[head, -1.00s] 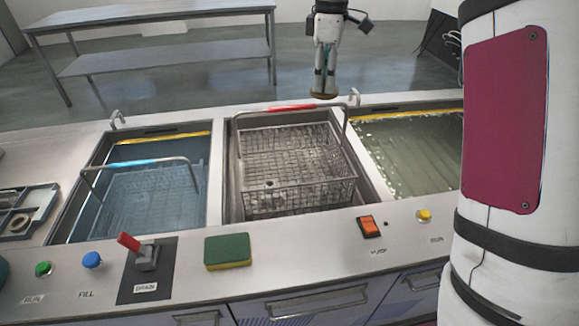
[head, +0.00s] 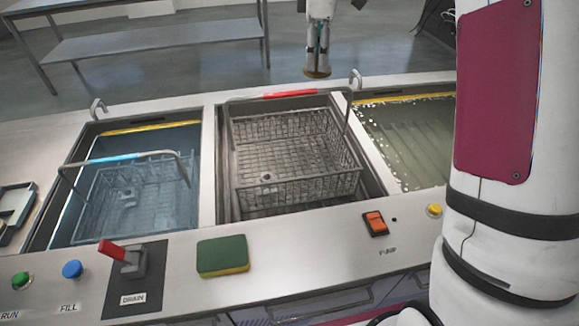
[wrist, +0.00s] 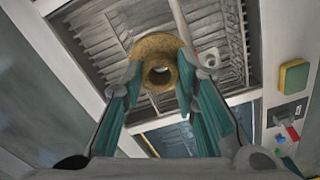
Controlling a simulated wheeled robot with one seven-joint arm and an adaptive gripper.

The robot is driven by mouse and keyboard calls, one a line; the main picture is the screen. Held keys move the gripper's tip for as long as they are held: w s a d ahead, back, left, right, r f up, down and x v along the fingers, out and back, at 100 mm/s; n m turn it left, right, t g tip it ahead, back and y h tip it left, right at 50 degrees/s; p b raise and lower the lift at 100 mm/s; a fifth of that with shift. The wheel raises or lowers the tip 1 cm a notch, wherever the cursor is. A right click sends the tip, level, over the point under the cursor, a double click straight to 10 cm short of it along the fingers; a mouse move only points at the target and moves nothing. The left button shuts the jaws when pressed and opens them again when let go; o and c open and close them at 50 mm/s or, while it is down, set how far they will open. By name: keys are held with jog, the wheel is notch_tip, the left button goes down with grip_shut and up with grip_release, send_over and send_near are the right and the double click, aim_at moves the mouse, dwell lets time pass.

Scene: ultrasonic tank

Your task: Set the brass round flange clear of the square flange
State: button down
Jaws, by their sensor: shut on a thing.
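My gripper (head: 317,62) is shut on the brass round flange (head: 317,73) and holds it in the air beyond the back edge of the middle tank. In the wrist view the flange (wrist: 149,47) is a brass ring with a central hole, between the teal-lined fingers (wrist: 158,80). A grey part with a round hole (wrist: 209,59), seemingly the square flange, lies in the middle basket in the wrist view, apart from the brass ring. In the head view a small grey piece (head: 265,177) shows at the front of that basket (head: 310,187).
The left tank holds blue liquid and a basket (head: 160,205) with a small grey part (head: 128,198). The right tank (head: 410,140) holds murky liquid. Basket handles stand up, the middle one red-gripped (head: 290,95). A sponge (head: 222,256) and red lever (head: 112,250) sit in front.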

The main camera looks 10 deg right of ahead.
jog(key=w+f+b, duration=0.1)
jog(key=f+b, duration=0.2)
jog(key=f, duration=0.5)
jog(key=w+f+b, duration=0.1)
jog(key=f+b, duration=0.2)
jog(key=f, duration=0.6)
jog(key=w+f+b, duration=0.1)
jog(key=f+b, duration=0.3)
jog(key=f, duration=0.4)
jog(key=shift+w+f, duration=0.25)
jog(key=shift+f, duration=0.15)
jog(key=c, duration=1.3)
grip_release()
jog(key=shift+f, duration=0.15)
notch_tip(320, 180, up, 12)
jog(key=shift+r+p, duration=0.15)
jog(key=shift+p, duration=0.75)
